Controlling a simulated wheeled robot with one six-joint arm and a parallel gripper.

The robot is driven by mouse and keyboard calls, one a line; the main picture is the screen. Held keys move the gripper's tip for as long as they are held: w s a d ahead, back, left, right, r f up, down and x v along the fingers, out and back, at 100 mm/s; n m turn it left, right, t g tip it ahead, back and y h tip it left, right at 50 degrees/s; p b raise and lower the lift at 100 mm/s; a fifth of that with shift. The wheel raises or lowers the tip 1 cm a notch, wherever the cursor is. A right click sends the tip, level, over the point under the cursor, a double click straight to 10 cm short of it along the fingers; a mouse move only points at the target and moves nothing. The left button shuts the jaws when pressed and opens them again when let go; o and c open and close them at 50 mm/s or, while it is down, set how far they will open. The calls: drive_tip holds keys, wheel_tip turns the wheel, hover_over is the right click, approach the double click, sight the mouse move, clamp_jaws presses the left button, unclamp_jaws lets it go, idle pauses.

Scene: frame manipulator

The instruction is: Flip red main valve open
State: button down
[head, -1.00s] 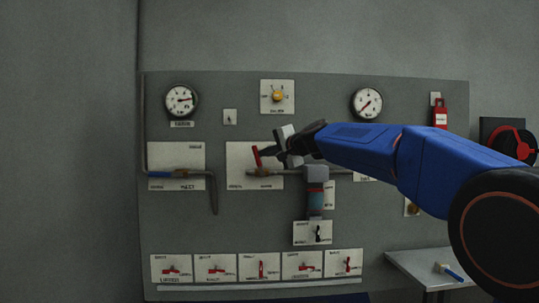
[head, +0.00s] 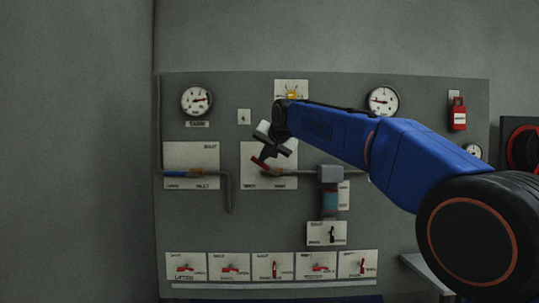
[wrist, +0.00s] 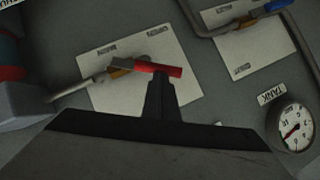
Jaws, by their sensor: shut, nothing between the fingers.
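The red main valve handle (head: 261,163) is on a pipe in front of a white plate, left of centre on the panel. It leans up to the left from its brass body (head: 277,173). My gripper (head: 267,153) is shut and empty, coming down from the upper right with its tips at the handle. In the wrist view, the red handle (wrist: 158,68) lies across just beyond my fingertips (wrist: 160,80). Tips and handle look to overlap there, but I cannot tell whether they touch.
A blue-handled valve (head: 178,173) and its bent pipe stand to the left. A grey block (head: 330,173) with a coloured cylinder is on the right. Several small red switches (head: 274,267) line the bottom. Two gauges sit above, the right one (head: 382,101) beside my arm.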

drive_tip(key=shift+a+f+n+h, duration=1.4)
drive_tip(key=shift+a+f+h, duration=0.15)
drive_tip(key=shift+f+h, duration=0.2)
drive_tip(key=shift+f, duration=0.15)
